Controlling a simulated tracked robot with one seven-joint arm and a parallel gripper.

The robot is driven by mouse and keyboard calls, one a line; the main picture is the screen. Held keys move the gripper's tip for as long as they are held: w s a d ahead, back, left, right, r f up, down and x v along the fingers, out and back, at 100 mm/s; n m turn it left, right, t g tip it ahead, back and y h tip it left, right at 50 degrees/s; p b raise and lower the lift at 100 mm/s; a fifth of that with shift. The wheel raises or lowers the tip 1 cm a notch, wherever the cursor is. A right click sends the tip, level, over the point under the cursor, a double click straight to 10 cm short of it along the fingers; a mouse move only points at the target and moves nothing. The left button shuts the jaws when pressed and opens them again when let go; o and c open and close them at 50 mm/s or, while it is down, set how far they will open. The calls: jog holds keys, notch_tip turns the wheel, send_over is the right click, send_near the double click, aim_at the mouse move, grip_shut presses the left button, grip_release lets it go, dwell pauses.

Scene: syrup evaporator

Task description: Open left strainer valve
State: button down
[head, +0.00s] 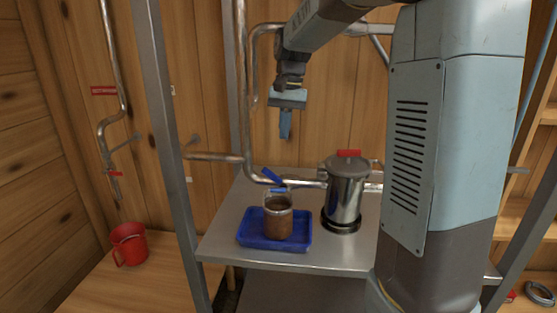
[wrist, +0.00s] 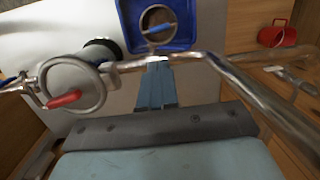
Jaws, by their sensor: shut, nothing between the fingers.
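The blue lever also shows above the jar in the wrist view (wrist: 161,27). A steel strainer canister (head: 345,195) with a red lid handle (head: 348,153) stands to its right. My gripper (head: 285,136) is shut and empty, pointing down above the blue lever and apart from it. In the wrist view, its fingertips (wrist: 157,64) appear near the pipe.
The jar stands in a blue tray (head: 250,242) on a steel shelf (head: 330,258). A bent steel pipe (head: 247,110) runs down the left and along behind the jar and canister. A red mug (head: 129,245) stands at the far left. Open air surrounds my gripper.

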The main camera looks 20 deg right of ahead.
jog(key=s+d+t+y, duration=0.2)
jog(key=d+t+y, duration=0.1)
jog(key=d+y, duration=0.25)
jog(key=t, duration=0.1)
send_near(267, 176)
jog(key=x, duration=0.3)
jog(key=d+x, duration=0.1)
jog(key=x, duration=0.1)
jog(key=shift+w+f, duration=0.15)
jog(key=shift+f, duration=0.15)
jog(key=shift+a, duration=0.15)
jog(key=shift+w+a+f+g+h, duration=0.2)
jog(key=shift+a+f+g+h, duration=0.25)
jog(key=shift+h, duration=0.3)
jog(key=shift+w+a+f+g+h, duration=0.1)
jog(key=shift+w+a+g+h, duration=0.15)
jog(key=shift+a+h, duration=0.4)
jog(key=shift+w+a+f+g+h, duration=0.1)
jog(key=shift+a+f+g+h, duration=0.15)
jog(key=shift+h, duration=0.35)
jog(key=shift+w+a+f+g+h, duration=0.15)
jog(key=shift+f+g+h, duration=0.15)
jog(key=shift+h, duration=0.25)
jog(key=shift+a+f, duration=0.1)
jog(key=shift+f, duration=0.1)
jog(key=shift+a+f, duration=0.1)
jog(key=shift+f, duration=0.05)
